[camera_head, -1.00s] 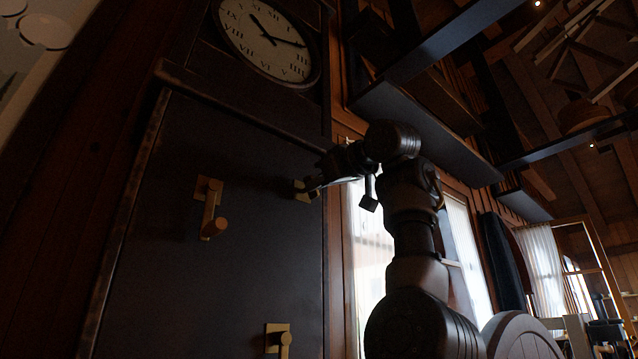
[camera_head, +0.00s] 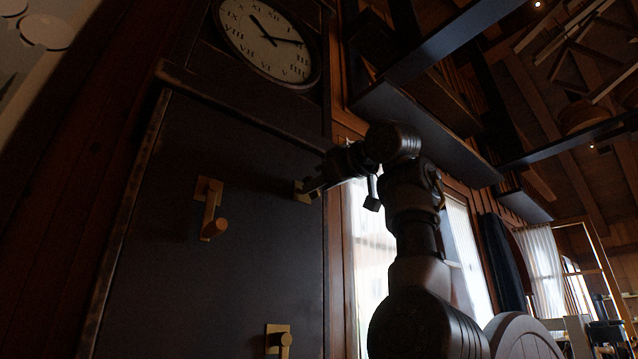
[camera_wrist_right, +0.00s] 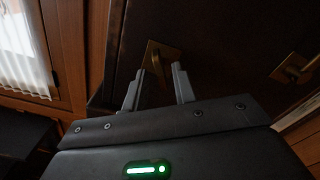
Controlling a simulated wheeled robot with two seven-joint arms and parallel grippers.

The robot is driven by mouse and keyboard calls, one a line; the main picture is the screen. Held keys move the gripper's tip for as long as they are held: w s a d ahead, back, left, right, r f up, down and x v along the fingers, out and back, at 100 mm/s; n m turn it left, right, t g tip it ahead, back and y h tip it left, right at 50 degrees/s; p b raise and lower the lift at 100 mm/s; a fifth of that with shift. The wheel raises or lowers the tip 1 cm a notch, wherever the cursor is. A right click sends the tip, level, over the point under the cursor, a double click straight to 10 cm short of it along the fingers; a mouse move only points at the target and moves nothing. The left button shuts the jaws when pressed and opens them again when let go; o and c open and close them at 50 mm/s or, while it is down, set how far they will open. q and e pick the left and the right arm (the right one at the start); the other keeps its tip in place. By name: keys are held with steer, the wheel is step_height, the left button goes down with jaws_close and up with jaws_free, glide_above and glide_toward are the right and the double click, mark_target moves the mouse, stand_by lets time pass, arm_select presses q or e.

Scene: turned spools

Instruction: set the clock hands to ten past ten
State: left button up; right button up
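A clock face (camera_head: 285,72) with Roman numerals is at the top of the head view, seen tilted from below. Its shorter hand (camera_head: 258,24) points up-left and its longer hand (camera_head: 290,41) points right. Brass cranks sit on the dark case front below: one at left (camera_head: 212,212), one at right (camera_head: 303,190), one at the bottom (camera_head: 278,340). My right gripper (camera_head: 312,187) is at the right crank. In the wrist view its two fingers (camera_wrist_right: 159,72) stand apart, with a brass crank (camera_wrist_right: 157,55) between and beyond their tips; contact is unclear. My left gripper is out of view.
Another brass crank (camera_wrist_right: 296,68) shows at the right of the wrist view. A dark shelf (camera_head: 425,125) juts out above my right arm. A bright curtained window (camera_head: 370,255) is behind the arm. Space before the case's left half is clear.

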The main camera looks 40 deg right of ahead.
steer(key=shift+f, duration=0.1)
steer(key=s+b, duration=0.4)
steer(key=s, duration=0.6)
steer(key=shift+s, duration=0.4)
steer(key=shift+a, duration=0.1)
steer(key=shift+w, duration=0.1)
